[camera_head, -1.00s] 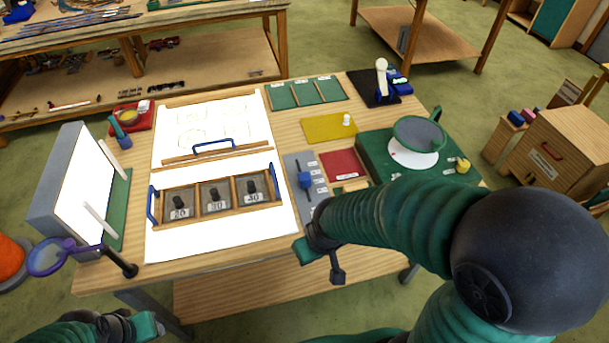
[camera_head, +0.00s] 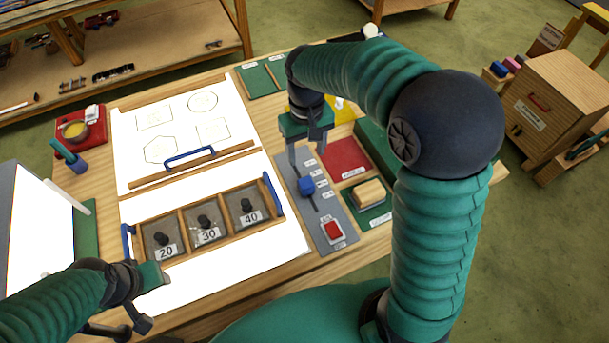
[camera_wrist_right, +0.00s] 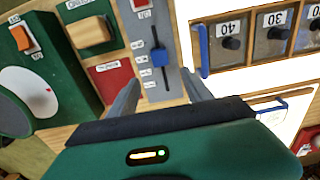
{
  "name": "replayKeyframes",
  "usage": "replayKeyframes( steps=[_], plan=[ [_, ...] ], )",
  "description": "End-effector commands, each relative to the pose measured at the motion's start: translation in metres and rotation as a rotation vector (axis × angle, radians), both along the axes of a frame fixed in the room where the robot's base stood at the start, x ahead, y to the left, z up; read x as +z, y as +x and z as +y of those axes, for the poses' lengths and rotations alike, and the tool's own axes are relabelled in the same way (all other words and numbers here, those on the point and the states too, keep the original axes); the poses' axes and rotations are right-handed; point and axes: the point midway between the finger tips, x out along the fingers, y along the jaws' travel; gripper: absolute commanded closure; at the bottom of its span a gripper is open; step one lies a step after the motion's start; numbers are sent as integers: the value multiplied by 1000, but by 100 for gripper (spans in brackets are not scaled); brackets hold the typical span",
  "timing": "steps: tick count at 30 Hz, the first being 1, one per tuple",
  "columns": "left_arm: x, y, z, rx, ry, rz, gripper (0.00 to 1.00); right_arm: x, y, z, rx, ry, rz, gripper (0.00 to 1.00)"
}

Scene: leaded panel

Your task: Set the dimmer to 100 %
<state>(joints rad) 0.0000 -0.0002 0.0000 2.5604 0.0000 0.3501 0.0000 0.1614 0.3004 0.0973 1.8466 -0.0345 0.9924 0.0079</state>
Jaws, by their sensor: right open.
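The dimmer is a grey panel (camera_head: 323,216) with a dark slot, a blue slider knob (camera_head: 306,186) and small labels too blurred to read. The knob sits partway along the slot, away from both ends. It also shows in the right wrist view (camera_wrist_right: 159,57). My right gripper (camera_head: 307,158) is open and empty, pointing down over the far end of the panel. In the right wrist view its fingers (camera_wrist_right: 161,92) are apart, with the knob beyond them and not touched. My left gripper (camera_head: 147,300) is at the lower left, away from the dimmer; its jaw opening is unclear.
A red switch (camera_head: 333,231) is on the panel's near end. A wooden tray with numbered compartments (camera_head: 173,224) and blue handles lies left of it. A red tray (camera_head: 345,158) and a green tray with a tan block (camera_head: 370,193) lie right. White sheets cover the left worktop.

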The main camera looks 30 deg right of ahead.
Motion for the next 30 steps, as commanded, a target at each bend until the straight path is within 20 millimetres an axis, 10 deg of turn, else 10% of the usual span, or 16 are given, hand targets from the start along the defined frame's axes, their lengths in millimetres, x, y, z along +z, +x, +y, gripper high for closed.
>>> replayKeyframes(
  steps=[15, 30],
  plan=[
    [3, 0, 0, 0, 0, 0, 62, -130, 1, 0, 1, 0, 8, 42],
    [4, 0, 0, 0, 0, 0, 62, -152, 3, 0, 1, -1, 3, 48]
  ],
)
